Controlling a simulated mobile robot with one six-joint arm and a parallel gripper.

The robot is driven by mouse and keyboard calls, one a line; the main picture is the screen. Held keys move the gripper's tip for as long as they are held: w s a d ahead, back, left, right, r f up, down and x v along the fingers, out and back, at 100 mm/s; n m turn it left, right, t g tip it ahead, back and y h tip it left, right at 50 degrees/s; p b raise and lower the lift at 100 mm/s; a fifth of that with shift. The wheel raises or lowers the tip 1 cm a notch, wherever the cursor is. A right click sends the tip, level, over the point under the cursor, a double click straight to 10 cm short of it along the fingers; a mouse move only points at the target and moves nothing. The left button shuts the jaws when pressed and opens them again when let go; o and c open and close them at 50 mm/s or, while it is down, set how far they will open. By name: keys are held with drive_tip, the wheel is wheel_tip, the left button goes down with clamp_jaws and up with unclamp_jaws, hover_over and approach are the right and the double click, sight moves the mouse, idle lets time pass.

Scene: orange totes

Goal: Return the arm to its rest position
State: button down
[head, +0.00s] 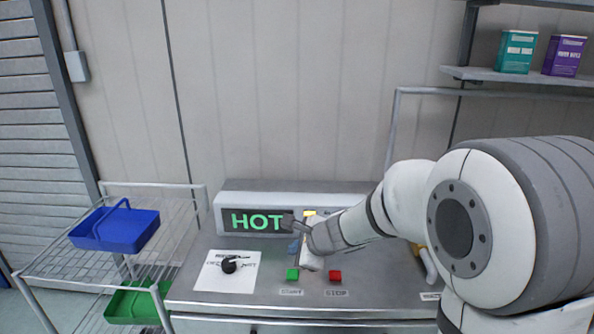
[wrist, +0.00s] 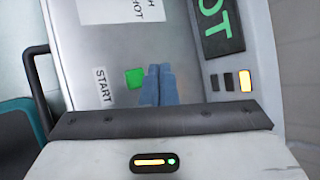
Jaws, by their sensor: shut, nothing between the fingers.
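My arm reaches in from the right in the head view. The green START button (wrist: 134,78) is just left of the fingertips there and also shows in the head view (head: 293,275). The fingers look apart from it, but the exact gap is unclear. The red STOP button (head: 335,276) is to the right.
A lit HOT display (head: 255,221) stands behind the gripper. A black knob (head: 229,265) sits on a white label plate. A wire rack (head: 182,249) at left holds a blue basket (head: 115,230) and a green one (head: 135,304). A wall shelf (head: 500,75) is upper right.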

drive_tip(key=s+d+r+n+g+h, duration=0.1)
drive_tip(key=s+d+n+h, duration=0.1)
drive_tip(key=s+d+n, duration=0.3)
drive_tip(key=s+d+r+n+g+h, duration=0.1)
drive_tip(key=s+d+n, duration=0.4)
drive_tip(key=s, duration=0.6)
drive_tip(key=s+d+r+n+g+h, duration=0.1)
drive_tip(key=s+d+n+g+h, duration=0.1)
drive_tip(key=s+d+n, duration=0.3)
drive_tip(key=s+n+h, duration=0.1)
drive_tip(key=s+n, duration=0.2)
drive_tip(key=shift+s+d+r, duration=0.35)
drive_tip(key=shift+s+d, duration=0.05)
